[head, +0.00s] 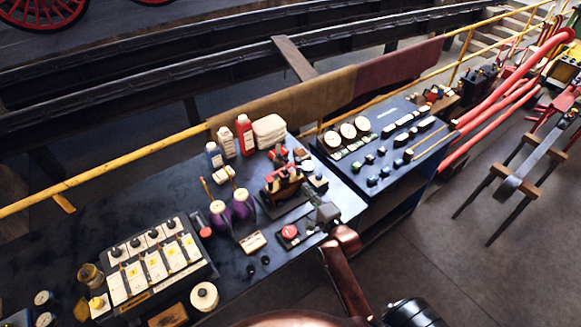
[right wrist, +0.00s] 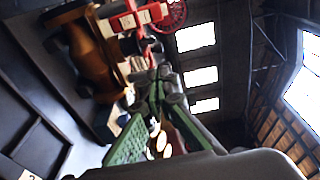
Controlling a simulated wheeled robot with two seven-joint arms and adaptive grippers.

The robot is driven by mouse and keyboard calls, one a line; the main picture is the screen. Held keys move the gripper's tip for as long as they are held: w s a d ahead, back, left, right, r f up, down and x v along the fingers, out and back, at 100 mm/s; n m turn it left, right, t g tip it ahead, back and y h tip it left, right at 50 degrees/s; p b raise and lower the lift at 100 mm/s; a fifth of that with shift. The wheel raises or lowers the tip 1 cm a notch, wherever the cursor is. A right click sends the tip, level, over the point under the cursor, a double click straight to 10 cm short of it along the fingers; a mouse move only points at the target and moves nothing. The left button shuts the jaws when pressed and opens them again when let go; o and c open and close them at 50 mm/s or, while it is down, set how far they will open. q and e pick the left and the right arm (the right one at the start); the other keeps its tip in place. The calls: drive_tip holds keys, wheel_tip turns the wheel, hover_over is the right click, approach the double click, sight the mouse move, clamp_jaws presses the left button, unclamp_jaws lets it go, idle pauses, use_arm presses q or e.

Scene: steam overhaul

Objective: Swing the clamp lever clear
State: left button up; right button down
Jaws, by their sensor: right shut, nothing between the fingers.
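A brown valve-like body (head: 284,182) with red parts stands on the dark bench, and it shows large at the upper left of the right wrist view (right wrist: 92,50). A red and white piece (right wrist: 138,17) crosses its top, with a thin red bar (right wrist: 149,42) below. I cannot tell for certain which red part is the clamp lever. My right gripper (head: 322,212) is just right of this fixture. In the right wrist view its green-padded fingers (right wrist: 158,88) come together, shut and empty, close to the thin red bar; contact is unclear. My left gripper is out of view.
Two purple-bodied oil cans (head: 231,210), a red disc (head: 289,231) and several bottles (head: 245,135) crowd the bench around the fixture. A gauge panel (head: 375,150) stands to the right. A switch box (head: 155,265) is at the left. A yellow rail (head: 130,153) runs behind.

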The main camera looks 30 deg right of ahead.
sight(287, 161)
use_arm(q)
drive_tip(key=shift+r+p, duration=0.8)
use_arm(e)
drive_tip(key=w, duration=0.9)
drive_tip(key=w+d, duration=0.1)
drive_tip(key=w, duration=0.3)
drive_tip(key=shift+w+f, duration=0.3)
drive_tip(key=shift+w, duration=0.1)
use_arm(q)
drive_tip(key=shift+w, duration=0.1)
